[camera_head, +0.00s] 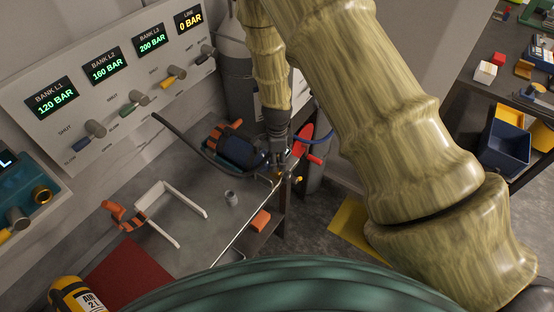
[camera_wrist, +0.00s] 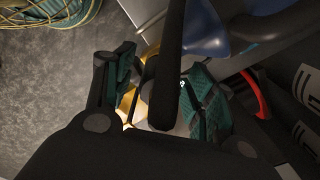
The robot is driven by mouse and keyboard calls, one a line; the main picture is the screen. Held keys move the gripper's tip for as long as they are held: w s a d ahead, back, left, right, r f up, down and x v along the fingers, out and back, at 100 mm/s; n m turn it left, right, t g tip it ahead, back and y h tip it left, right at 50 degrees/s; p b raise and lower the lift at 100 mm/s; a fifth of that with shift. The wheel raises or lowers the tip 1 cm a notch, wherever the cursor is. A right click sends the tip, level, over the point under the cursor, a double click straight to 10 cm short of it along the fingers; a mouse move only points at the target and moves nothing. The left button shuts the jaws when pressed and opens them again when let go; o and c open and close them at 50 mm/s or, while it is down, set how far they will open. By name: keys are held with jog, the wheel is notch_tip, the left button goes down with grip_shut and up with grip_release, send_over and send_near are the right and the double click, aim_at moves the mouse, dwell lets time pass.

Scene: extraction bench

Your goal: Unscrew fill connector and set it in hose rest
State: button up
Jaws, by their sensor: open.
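In the head view a blue cylinder (camera_head: 238,152) lies on the bench, with its valve end to the right. A dark hose (camera_head: 190,146) runs from the gauge panel to that end. My gripper (camera_head: 278,160) points down over the valve. In the wrist view my gripper (camera_wrist: 158,100) is open. Its teal-padded fingers stand on either side of brass and pale fittings (camera_wrist: 130,102), with the black hose (camera_wrist: 171,60) crossing in front. Whether the pads touch the fill connector is hidden. A small grey cup (camera_head: 231,198) stands on the bench; I cannot tell if it is the hose rest.
The gauge panel (camera_head: 75,115) with several knobs stands behind the bench. A white frame (camera_head: 183,200) and an orange clamp (camera_head: 122,215) are at left. A yellow cylinder (camera_head: 72,294) is at front left. A red-handled object (camera_head: 303,141) is close right of my gripper.

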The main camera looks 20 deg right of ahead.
jog(key=m, duration=1.1)
jog(key=shift+c, duration=0.2)
